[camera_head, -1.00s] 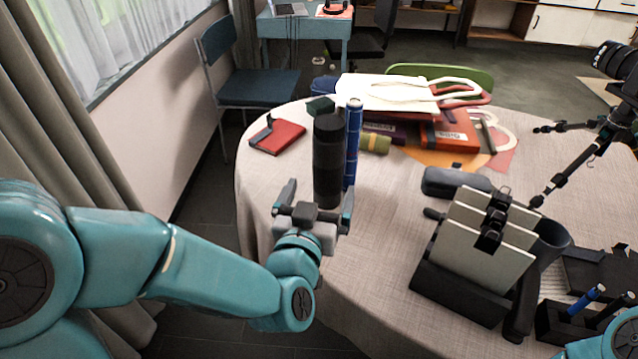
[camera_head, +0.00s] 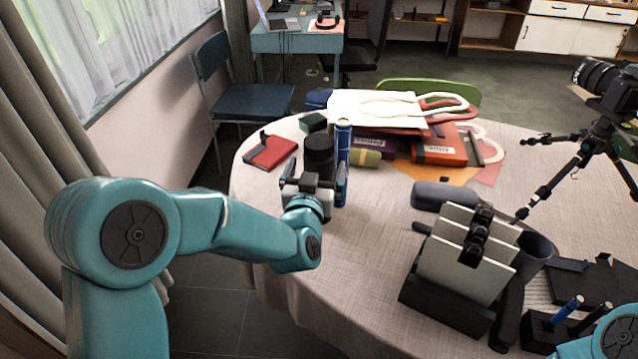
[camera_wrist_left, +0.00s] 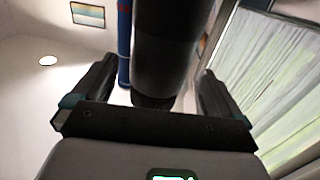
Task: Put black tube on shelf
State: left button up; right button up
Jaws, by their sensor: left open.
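The black tube (camera_head: 319,152) stands upright on the round table, and its lower part is hidden behind my left gripper in the head view. My left gripper (camera_head: 312,184) is open, with its fingers on either side of the tube. In the left wrist view the black tube (camera_wrist_left: 168,50) rises between the two open fingers of the gripper (camera_wrist_left: 150,92), with a gap visible at each side. A blue tube (camera_head: 342,160) stands upright just right of the black one and also shows in the left wrist view (camera_wrist_left: 124,42). No shelf spot for the tube is clearly identifiable on the table.
A red notebook (camera_head: 270,151) and a dark green box (camera_head: 313,122) lie behind left. Books and a white bag (camera_head: 375,108) lie behind right. A black file holder (camera_head: 450,300), a grey case (camera_head: 444,196) and a camera tripod (camera_head: 590,150) stand right. Low wooden shelves (camera_head: 480,45) are far back.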

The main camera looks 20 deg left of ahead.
pick_arm(q)
jog(key=w, duration=0.3)
jog(key=shift+w+a, duration=0.1)
jog(key=shift+a, duration=0.1)
jog(key=shift+r, duration=0.15)
grip_shut()
